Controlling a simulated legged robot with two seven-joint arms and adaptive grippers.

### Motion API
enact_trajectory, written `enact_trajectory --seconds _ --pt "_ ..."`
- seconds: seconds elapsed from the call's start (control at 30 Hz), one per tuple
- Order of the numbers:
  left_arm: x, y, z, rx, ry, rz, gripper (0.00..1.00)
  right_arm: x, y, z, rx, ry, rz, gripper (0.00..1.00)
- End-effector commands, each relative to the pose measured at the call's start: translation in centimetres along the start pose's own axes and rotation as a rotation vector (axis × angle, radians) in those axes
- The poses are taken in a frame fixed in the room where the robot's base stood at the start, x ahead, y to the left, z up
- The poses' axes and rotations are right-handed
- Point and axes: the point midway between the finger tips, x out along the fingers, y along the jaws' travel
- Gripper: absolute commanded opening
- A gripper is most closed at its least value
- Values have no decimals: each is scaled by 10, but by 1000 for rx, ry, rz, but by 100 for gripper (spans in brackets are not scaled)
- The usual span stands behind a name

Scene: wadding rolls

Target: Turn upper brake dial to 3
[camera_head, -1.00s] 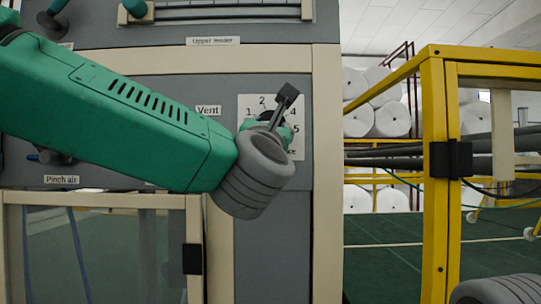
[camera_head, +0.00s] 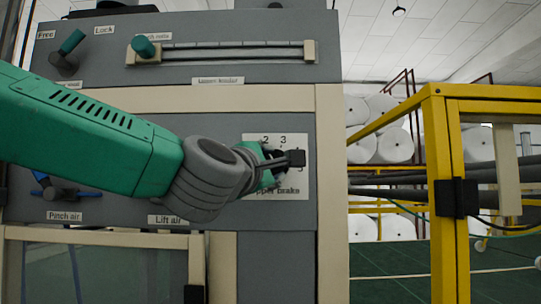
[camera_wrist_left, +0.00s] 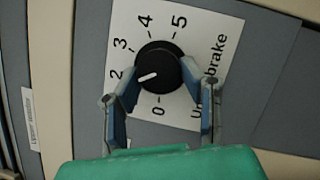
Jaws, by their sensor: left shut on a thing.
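The upper brake dial (camera_wrist_left: 163,60) is a round black knob on a white plate (camera_wrist_left: 190,40) marked 0 to 5. Its white pointer mark points between 1 and 2, nearer the 2; the 1 is hidden behind a finger. My left gripper (camera_wrist_left: 160,82) has one finger on each side of the knob and is shut on it. In the head view my left gripper (camera_head: 266,166) reaches the plate (camera_head: 296,182) from the left and covers much of the dial. My right gripper is not in view.
The Lift air label (camera_head: 168,219) and Pinch air control (camera_head: 60,190) lie below my left arm. A slider (camera_head: 220,52) and a green-handled lever (camera_head: 68,50) are above. A yellow frame (camera_head: 440,150) stands to the right.

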Motion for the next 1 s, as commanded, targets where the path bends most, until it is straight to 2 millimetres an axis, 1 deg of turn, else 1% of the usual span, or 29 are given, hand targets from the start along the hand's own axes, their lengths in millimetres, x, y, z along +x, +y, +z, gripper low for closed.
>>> enact_trajectory --seconds 0.03,0.2,0.4,0.5,0.7,1.0 --pt "1 5 3 41 -1 -18 6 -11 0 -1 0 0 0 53" --pt "1 6 3 192 -1 -81 6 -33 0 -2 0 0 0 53" --pt "1 6 3 369 -1 -154 6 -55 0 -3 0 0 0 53" --pt "1 6 3 457 -1 -189 6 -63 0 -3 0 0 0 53" --pt "1 4 3 617 -1 -256 6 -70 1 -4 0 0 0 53" --pt "1 1 2 787 -2 -331 6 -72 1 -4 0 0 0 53"
